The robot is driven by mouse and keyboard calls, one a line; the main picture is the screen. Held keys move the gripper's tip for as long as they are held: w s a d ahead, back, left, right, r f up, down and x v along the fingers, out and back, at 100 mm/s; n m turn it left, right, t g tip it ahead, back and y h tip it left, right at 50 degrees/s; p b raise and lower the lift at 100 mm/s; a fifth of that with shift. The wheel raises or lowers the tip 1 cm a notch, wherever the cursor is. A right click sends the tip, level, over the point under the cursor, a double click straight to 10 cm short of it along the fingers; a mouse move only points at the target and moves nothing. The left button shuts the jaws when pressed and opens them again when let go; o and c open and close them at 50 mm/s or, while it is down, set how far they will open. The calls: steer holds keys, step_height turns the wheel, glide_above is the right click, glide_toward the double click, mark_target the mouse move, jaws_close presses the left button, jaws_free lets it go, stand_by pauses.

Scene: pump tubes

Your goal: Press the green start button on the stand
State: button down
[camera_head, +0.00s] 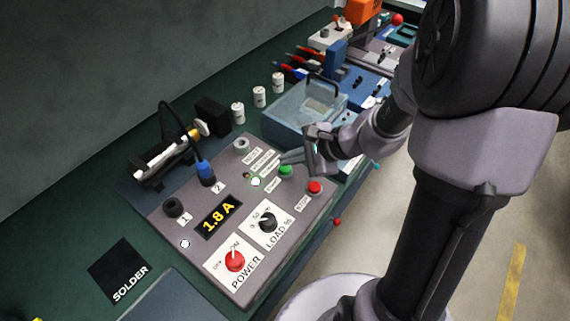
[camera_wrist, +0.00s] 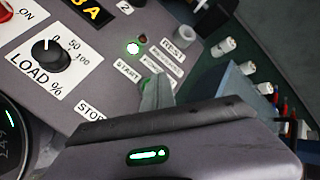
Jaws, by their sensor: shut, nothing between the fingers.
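The green start button (camera_head: 286,171) sits on the sloped grey panel of the stand (camera_head: 292,215), near the START label (camera_wrist: 127,69). My gripper (camera_head: 284,158) is shut and empty, its fingertips right by the green button in the head view. I cannot tell whether they touch it. The red stop button (camera_head: 315,187) is to the right of the green one, in front of my gripper.
The panel also carries a red power knob (camera_head: 234,261), a black load knob (camera_head: 268,222) and a display (camera_head: 218,216) reading 1.8 A. Several white canisters (camera_head: 259,97) stand along the back.

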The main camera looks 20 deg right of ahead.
mark_target(289, 169)
steer(key=shift+r, duration=0.15)
step_height(289, 169, up, 5)
steer(key=p, duration=0.4)
stand_by(0.4)
stand_by(0.4)
steer(key=s+a+r+n+g, duration=0.2)
steer(key=s+a+r+n, duration=0.4)
steer(key=s+r, duration=0.15)
steer(key=s+r+n+h, duration=0.2)
steer(key=s+n, duration=0.1)
steer(key=s, duration=0.2)
steer(key=s+d+r+n+t+h, duration=0.1)
steer(key=s+r+n+h, duration=0.1)
steer(key=s+r+n, duration=0.1)
steer(key=s+n, duration=0.1)
steer(key=s, duration=0.1)
steer(key=shift+s+d+r+t+h, duration=0.15)
steer(key=shift+s+r+t+h, duration=0.15)
steer(key=shift+s+r+h, duration=0.1)
